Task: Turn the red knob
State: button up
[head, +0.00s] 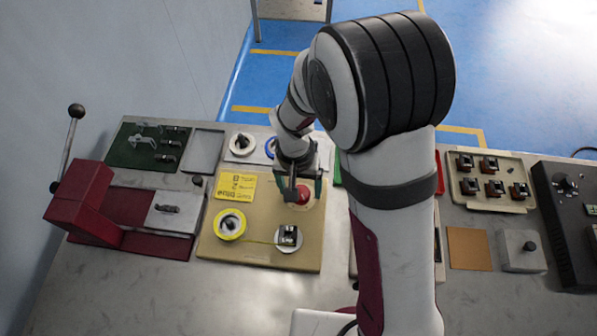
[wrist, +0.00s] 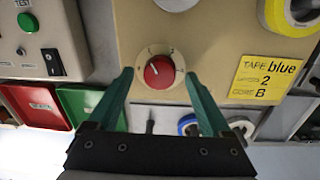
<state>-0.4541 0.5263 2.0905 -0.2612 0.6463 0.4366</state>
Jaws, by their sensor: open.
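The red knob (wrist: 160,72) sits on a pale round dial plate (wrist: 143,56) on the tan board (wrist: 210,30). In the wrist view it shows between the two green fingers of my gripper (wrist: 159,88), which is open with a gap on both sides of the knob. In the head view the red knob (head: 305,194) is partly hidden by my gripper (head: 298,190), which is over the board's upper right part. I cannot tell how far the fingertips reach down beside the knob.
The board also bears a yellow label (head: 236,186), a yellow tape roll (head: 230,224) and a round holder with a small part (head: 289,238). A red lever press (head: 82,203) stands at left. A tray of parts (head: 490,182) and a black control box (head: 566,215) are at right.

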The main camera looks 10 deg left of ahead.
notch_tip(320, 180, up, 15)
jog(key=shift+a, duration=0.45)
jog(key=shift+f, duration=0.1)
jog(key=s+d+r+m+y, duration=0.1)
jog(key=s+d+m, duration=0.1)
jog(key=s+d, duration=0.3)
jog(key=s+d+m+y, duration=0.1)
jog(key=s+d, duration=0.5)
jog(key=s, duration=0.7)
jog(key=shift+r+m, duration=0.4)
jog(key=shift+m, duration=0.5)
jog(key=shift+w, duration=0.15)
